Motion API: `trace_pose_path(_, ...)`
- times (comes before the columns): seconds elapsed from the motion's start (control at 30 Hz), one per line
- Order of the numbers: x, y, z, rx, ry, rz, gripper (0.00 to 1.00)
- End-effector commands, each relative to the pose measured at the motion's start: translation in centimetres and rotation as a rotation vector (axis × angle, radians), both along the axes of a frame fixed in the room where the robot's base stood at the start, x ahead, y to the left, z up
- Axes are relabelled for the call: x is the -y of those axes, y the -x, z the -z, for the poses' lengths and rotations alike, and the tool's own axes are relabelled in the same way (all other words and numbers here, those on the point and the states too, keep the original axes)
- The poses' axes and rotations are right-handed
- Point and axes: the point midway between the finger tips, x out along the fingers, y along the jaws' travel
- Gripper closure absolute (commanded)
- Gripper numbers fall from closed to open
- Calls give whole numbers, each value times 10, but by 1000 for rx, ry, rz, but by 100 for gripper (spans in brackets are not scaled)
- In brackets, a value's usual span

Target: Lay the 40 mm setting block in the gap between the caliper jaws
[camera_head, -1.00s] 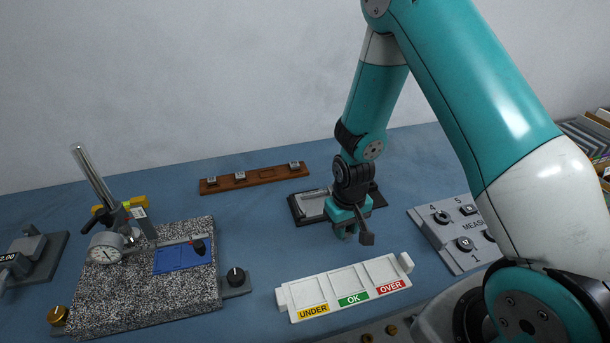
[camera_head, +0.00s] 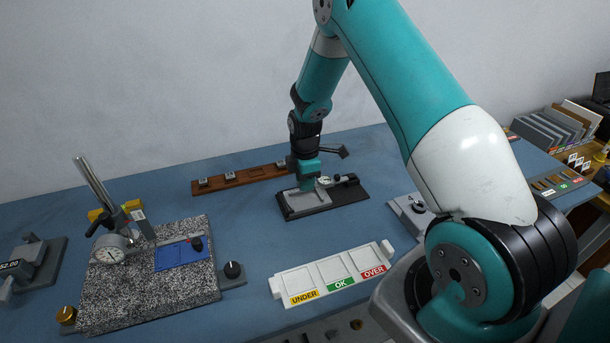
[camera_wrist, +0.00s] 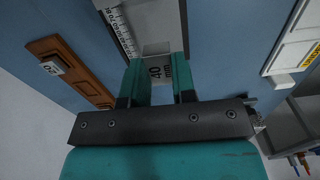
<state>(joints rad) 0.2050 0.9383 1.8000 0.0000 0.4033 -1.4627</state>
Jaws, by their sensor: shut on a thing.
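In the head view my gripper (camera_head: 306,184) is low at the left part of the caliper, which lies on a dark base (camera_head: 352,194). The caliper's scale (camera_wrist: 120,32) shows just beyond the fingers in the wrist view. The block is hidden in the head view. I cannot tell whether it is inside the jaw gap or above it.
A wooden rack (camera_head: 262,173) with other small blocks stands behind, left of my gripper. The white UNDER/OK/OVER tray (camera_head: 331,273) is in front. A granite plate with a dial gauge (camera_head: 111,249) stands at left. A grey numbered panel (camera_head: 406,209) is at right.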

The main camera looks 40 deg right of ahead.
Motion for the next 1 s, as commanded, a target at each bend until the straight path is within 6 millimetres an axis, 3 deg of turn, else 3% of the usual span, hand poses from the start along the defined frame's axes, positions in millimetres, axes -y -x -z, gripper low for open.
trace_pose_path(0.47,3,-2,-2,1,-2,-35,96)
trace_pose_path(1.0,3,-2,34,0,-2,-34,96)
